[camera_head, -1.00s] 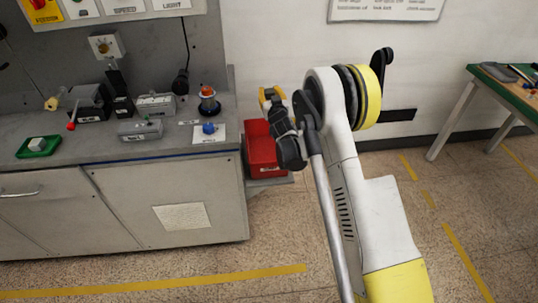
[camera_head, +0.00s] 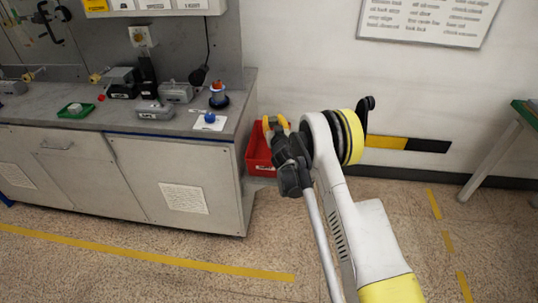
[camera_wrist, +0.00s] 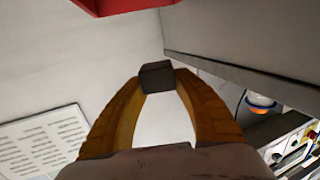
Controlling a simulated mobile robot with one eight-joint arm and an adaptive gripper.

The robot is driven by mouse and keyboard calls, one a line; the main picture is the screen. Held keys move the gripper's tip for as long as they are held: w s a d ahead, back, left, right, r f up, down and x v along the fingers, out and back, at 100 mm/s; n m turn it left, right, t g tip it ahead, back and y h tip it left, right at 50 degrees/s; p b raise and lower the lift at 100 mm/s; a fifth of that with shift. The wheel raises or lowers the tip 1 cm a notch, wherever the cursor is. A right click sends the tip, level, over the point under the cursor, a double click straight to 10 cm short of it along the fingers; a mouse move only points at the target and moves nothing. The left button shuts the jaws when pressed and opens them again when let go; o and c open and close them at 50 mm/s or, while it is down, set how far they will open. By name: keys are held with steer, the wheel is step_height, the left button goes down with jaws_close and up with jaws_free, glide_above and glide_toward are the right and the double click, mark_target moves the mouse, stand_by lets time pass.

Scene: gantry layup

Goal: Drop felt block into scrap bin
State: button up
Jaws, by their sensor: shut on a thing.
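A small dark grey block (camera_wrist: 157,77), the felt block, is pinched between the two yellow fingertips of my gripper (camera_wrist: 158,84) in the wrist view. In the head view my gripper (camera_head: 275,124) is in front of the red scrap bin (camera_head: 257,152) and partly hides it; the block cannot be made out there. The bin stands by the right end of the bench. Its red edge also shows at the top of the wrist view (camera_wrist: 112,5), apart from the block. The bin's inside is mostly hidden.
The grey bench (camera_head: 150,122) fills the left, bearing a green tray (camera_head: 76,111), several grey devices and a blue knob on a white card (camera_head: 209,121). A white wall is behind the bin. A green-topped table (camera_head: 528,112) stands at far right. Floor in front is clear.

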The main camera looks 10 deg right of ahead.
step_height(320, 180, down, 4)
steer(key=shift+b, duration=0.7)
steer(key=o, duration=0.9)
steer(key=shift+c, duration=0.2)
steer(key=shift+s, duration=0.1)
steer(key=s, duration=0.7)
steer(key=shift+s+r, duration=0.2)
steer(key=shift+a, duration=0.1)
